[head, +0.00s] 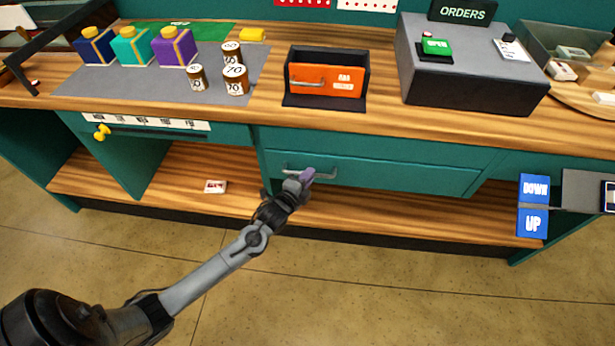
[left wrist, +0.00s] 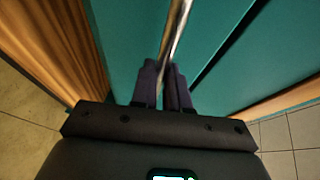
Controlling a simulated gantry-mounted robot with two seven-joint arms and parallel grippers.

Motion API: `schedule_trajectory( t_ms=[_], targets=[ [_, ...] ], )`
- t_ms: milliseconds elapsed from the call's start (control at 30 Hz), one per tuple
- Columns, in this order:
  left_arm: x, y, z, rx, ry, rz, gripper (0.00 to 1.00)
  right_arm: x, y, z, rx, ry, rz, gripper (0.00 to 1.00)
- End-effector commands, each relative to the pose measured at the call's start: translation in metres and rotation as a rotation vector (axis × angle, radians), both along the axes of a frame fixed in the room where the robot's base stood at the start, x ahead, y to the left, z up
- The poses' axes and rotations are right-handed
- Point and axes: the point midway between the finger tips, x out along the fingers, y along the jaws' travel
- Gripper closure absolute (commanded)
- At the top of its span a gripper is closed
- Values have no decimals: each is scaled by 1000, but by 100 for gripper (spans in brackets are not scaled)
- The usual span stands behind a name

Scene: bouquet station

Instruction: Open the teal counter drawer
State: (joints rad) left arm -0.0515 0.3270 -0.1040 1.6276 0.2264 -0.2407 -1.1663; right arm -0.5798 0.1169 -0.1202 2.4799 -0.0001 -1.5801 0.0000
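The teal drawer (head: 400,175) is set in the counter front below the wooden top. It looks shut or nearly so; a small opening cannot be ruled out. Its metal bar handle (head: 325,172) is on the left part of its front. My left gripper (head: 303,178) is at the handle's left part. In the left wrist view, the two dark purple fingers of my left gripper (left wrist: 166,84) are close together, with the handle bar (left wrist: 178,28) running between them. They look closed on it. My right gripper is not in view.
A yellow knob (head: 102,132) is on the left front. A blue DOWN/UP panel (head: 533,206) is at right. The floor (head: 400,290) before the drawer is clear.

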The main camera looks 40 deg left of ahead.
Motion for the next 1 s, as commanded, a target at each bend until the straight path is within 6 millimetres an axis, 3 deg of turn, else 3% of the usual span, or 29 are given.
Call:
schedule_trajectory(
  t_ms=[367, 567, 767, 1000],
  targets=[
    [0, 0, 0, 0, 0, 0, 100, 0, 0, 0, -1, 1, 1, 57],
    [-10, -6, 2, -1, 3, 0, 100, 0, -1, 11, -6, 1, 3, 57],
    [-37, -24, 6, -2, 6, 0, 100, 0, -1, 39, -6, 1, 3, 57],
    [-89, -57, 8, -3, 6, 0, 100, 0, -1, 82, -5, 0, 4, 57]
  ],
)
